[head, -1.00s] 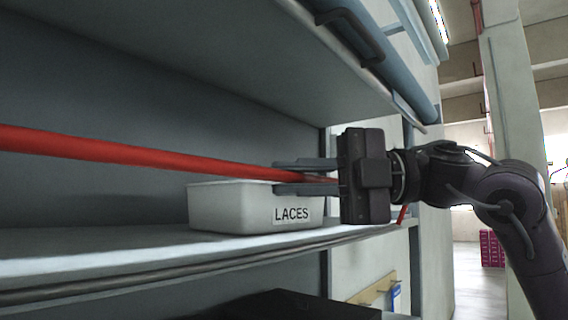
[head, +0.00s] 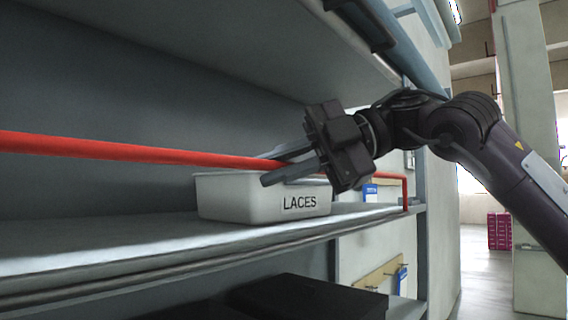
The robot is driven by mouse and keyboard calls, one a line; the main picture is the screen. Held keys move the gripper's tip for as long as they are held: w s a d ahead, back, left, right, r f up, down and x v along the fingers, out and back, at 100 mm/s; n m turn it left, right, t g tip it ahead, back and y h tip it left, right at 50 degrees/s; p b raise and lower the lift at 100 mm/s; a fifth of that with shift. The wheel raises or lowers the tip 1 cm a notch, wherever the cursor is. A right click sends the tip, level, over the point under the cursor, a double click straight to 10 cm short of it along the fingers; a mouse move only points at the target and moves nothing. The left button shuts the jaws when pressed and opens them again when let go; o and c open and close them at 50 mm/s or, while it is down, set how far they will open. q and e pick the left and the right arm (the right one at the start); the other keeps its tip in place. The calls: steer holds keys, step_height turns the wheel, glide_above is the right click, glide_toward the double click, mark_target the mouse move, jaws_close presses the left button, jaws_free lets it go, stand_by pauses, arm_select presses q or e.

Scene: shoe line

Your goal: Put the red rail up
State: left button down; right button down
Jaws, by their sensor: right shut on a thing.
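The red rail (head: 120,150) is a long thin bar running from the left edge along the front of the shelf. At its right end it bends down as a short upright leg (head: 405,194) close to the shelf's corner post. My right gripper (head: 268,167) is tilted, and its fingers are shut on the rail just above the white bin. The gripper body hides a short stretch of the rail. The rail's left end is out of view, and so is my left gripper.
A white bin marked LACES (head: 225,197) stands on the shelf (head: 120,250) behind the rail. Another shelf (head: 180,40) hangs above. A dark flat object (head: 305,298) lies below. The aisle (head: 487,275) at the right is open.

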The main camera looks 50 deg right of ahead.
steer(key=shift+f, duration=0.1)
steer(key=c, duration=1.8)
jaws_free()
steer(key=o, duration=0.3)
steer(key=shift+w, duration=0.35)
steer(key=shift+o, duration=0.2)
steer(key=shift+s+d, duration=0.3)
steer(key=shift+s, duration=0.05)
steer(key=b+v, duration=0.2)
steer(key=v, duration=0.5)
steer(key=shift+w, duration=0.1)
